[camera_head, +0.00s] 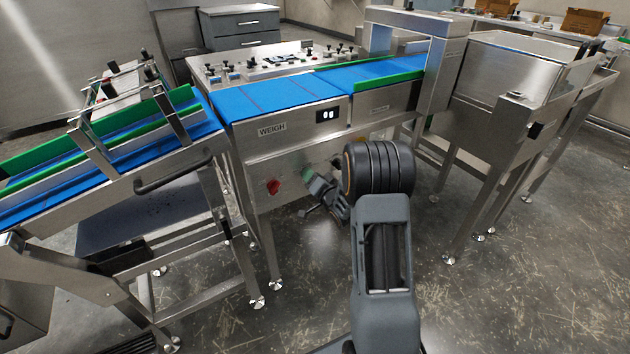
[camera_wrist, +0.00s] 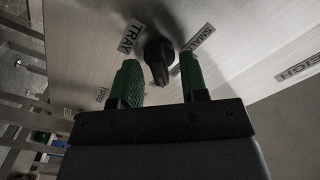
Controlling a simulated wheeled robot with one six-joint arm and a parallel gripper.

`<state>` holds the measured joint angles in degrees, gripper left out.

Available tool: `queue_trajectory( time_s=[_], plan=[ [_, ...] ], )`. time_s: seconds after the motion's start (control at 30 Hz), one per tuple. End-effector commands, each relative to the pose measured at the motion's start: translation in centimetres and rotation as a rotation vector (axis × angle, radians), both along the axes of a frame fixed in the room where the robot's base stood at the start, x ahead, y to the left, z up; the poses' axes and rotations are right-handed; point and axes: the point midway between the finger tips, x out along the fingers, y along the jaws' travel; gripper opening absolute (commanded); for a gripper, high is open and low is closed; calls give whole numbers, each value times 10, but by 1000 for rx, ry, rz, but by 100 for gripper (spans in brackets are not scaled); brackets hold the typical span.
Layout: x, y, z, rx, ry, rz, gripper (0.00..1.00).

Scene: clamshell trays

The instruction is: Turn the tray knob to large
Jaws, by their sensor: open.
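The black tray knob (camera_wrist: 158,58) sticks out of the steel panel in the wrist view. A label reading TRAY (camera_wrist: 131,36) is on its left and a label reading SMALL (camera_wrist: 198,38) on its right. My gripper (camera_wrist: 160,78) is open, with one green finger on each side of the knob. Whether the fingers touch it is unclear. In the head view my gripper (camera_head: 307,176) is low at the front of the weigh machine (camera_head: 290,145), and the knob cannot be made out there. Which setting the knob points to is unclear.
A red knob (camera_head: 273,187) is on the same panel, left of my gripper. A sloped blue conveyor (camera_head: 110,160) stands at the left, and a steel hopper-like unit (camera_head: 520,65) at the right. The floor in front is clear.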

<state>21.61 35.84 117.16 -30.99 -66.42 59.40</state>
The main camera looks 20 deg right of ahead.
Motion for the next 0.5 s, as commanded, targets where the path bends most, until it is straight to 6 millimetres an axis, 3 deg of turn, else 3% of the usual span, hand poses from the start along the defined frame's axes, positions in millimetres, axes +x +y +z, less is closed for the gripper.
queue_trajectory(
  time_s=[0.17,0.5],
  plan=[
    [-17,-3,2,0,2,-2,40],
    [-85,-10,2,2,3,-3,40]
  ],
)
